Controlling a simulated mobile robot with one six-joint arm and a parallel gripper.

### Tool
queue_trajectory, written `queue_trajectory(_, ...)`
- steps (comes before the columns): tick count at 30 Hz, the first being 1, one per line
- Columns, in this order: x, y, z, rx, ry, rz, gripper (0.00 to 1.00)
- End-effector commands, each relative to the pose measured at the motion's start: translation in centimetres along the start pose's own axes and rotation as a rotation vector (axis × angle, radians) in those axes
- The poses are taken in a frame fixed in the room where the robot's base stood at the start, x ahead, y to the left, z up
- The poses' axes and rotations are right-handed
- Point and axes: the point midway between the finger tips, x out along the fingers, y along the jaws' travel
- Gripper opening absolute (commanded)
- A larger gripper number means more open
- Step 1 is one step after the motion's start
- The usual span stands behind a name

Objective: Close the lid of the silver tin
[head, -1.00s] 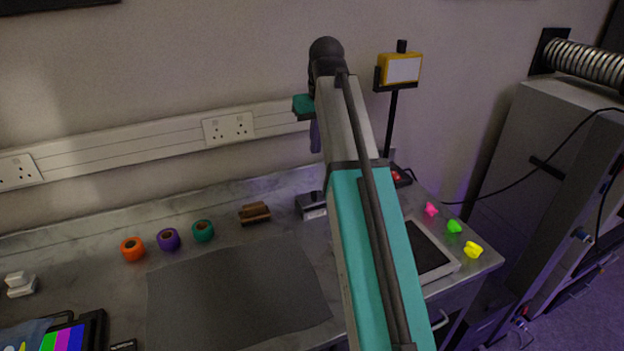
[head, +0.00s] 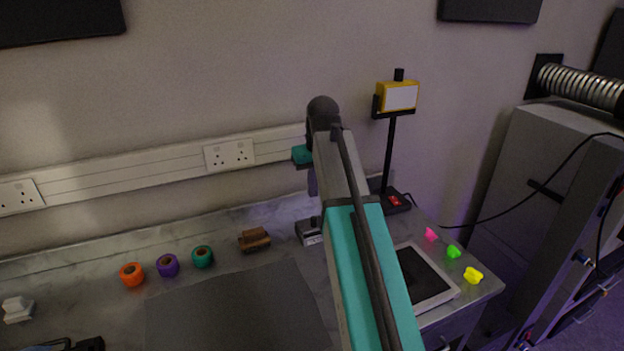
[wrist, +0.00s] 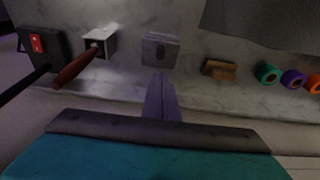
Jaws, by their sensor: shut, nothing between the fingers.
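A small silver-grey box (wrist: 160,50), seemingly the silver tin, stands on the marble bench in the wrist view, with a dark rounded patch on it. In the head view the box (head: 310,232) is partly behind my arm, and I cannot tell how its lid stands. My gripper (wrist: 160,78) is shut and empty, its purple fingers pointing at the box's near edge. In the head view my gripper (head: 312,192) hangs above and behind the box. I cannot tell whether the fingers touch it.
A pale box (wrist: 98,42) with a red-brown handle (wrist: 75,70) across it and a red-switch base (wrist: 38,42) stand beside the tin. A brown wooden block (head: 254,239) and coloured rolls (head: 168,265) are on its other side. A grey mat (head: 235,310) lies clear in front.

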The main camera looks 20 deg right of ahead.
Motion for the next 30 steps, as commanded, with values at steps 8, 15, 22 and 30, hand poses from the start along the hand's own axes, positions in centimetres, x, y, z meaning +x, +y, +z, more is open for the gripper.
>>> queue_trajectory(8,2.9,0.0,0.1,0.000,-0.001,0.000,0.00)
queue_trajectory(15,5.2,0.0,1.0,0.001,-0.002,0.000,0.00)
queue_trajectory(22,6.7,0.1,1.5,0.001,-0.001,0.000,0.00)
queue_trajectory(30,7.1,0.1,1.6,0.002,0.001,0.001,0.00)
